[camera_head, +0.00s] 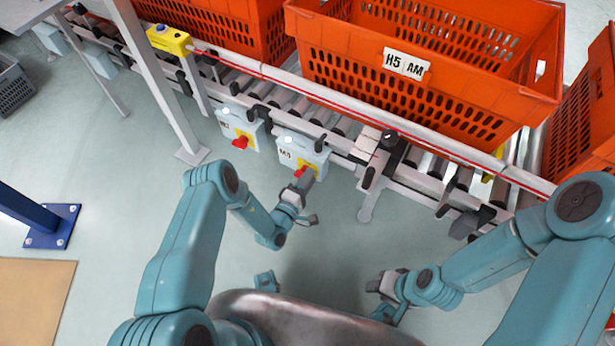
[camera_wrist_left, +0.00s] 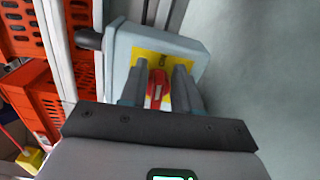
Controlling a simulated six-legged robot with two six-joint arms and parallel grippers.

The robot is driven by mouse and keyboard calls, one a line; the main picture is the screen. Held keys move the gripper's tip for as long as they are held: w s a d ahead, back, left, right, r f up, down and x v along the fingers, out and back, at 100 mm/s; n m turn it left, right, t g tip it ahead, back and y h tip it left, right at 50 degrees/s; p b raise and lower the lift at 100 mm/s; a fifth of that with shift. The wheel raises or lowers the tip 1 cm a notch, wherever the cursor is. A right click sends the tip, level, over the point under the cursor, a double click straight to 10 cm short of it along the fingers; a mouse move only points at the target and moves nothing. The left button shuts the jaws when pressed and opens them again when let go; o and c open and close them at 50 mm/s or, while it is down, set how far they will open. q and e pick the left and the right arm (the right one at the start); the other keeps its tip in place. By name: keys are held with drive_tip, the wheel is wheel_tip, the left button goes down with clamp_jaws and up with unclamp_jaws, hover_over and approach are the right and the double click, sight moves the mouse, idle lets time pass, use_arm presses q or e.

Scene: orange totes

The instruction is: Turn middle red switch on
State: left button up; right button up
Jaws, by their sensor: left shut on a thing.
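The right box (camera_head: 300,149) carries a red switch (camera_head: 299,172) on a yellow plate. My left gripper (camera_head: 303,180) is at this switch. In the left wrist view, the red switch (camera_wrist_left: 158,90) sits between the two fingers of my left gripper (camera_wrist_left: 160,85), which is shut on it. The box (camera_wrist_left: 125,50) with its yellow plate is right behind. The other box (camera_head: 236,126) has its own red switch (camera_head: 241,142), untouched. My right gripper (camera_head: 385,283) hangs away from the boxes; its fingers are unclear.
Orange totes (camera_head: 340,60) stand on the roller conveyor (camera_head: 270,92) behind the boxes. A yellow button box (camera_head: 168,40) sits at the upper left near a grey post (camera_head: 150,75). A blue post foot (camera_head: 52,226) stands at the left. The floor before the conveyor is open.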

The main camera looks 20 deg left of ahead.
use_arm(q)
drive_tip(key=shift+a+f+m, duration=0.25)
drive_tip(key=shift+m, duration=0.15)
idle(0.3)
drive_tip(key=o, duration=0.7)
drive_tip(key=shift+r, duration=0.1)
drive_tip(key=shift+d, duration=0.1)
drive_tip(key=p+v, duration=0.4)
drive_tip(key=v, duration=1.2)
drive_tip(key=shift+s, duration=0.25)
